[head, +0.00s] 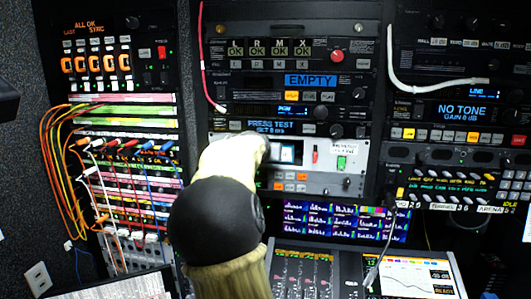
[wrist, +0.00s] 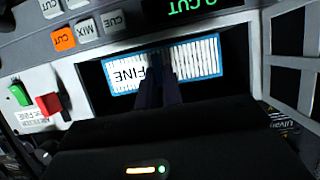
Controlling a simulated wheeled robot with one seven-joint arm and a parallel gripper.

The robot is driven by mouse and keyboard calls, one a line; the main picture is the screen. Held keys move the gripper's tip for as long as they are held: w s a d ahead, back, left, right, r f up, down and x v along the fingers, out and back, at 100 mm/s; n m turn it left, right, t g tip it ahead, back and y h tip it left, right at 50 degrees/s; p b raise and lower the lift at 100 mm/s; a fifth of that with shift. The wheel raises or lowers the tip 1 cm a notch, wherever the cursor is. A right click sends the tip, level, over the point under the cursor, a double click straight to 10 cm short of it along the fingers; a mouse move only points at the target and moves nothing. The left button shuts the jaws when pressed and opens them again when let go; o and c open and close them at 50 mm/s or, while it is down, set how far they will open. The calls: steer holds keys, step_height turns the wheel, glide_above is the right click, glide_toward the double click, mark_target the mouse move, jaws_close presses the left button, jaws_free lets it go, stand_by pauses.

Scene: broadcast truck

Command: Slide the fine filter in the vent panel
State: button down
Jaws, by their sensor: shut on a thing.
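The fine filter (wrist: 197,57) is a pleated white cartridge with a blue rim and the word FINE, seen upside down in the wrist view. It sits at the dark rectangular opening of the pale vent panel (wrist: 78,98); how deep it is in cannot be told. My gripper (wrist: 160,68) is shut on the middle of the filter, its dark fingers hiding that part. In the head view, the filter (head: 287,153) shows partly beside my arm, at the vent panel (head: 354,160). My arm hides the panel's left part and the fingertips there.
A red switch (wrist: 49,105) and a green one (wrist: 20,95) stick out beside the opening. Button rows and displays crowd the rack above. Monitor screens (head: 340,222) and a fader console (head: 305,275) lie below. Coloured cables (head: 60,160) hang at left, a white cable (head: 430,82) at right.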

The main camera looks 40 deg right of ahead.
steer(key=shift+w+d+p, duration=1.15)
steer(key=shift+d+p, duration=0.2)
steer(key=shift+p, duration=0.15)
steer(key=c, duration=1.5)
jaws_free()
steer(key=shift+s+a+r+b, duration=0.1)
steer(key=shift+s+a+b, duration=0.2)
steer(key=shift+a+b, duration=0.2)
steer(key=b+v, duration=1.1)
steer(key=v, duration=0.5)
steer(key=shift+s+r+b, duration=0.15)
steer(key=shift+r+b, duration=0.05)
steer(key=shift+b, duration=0.1)
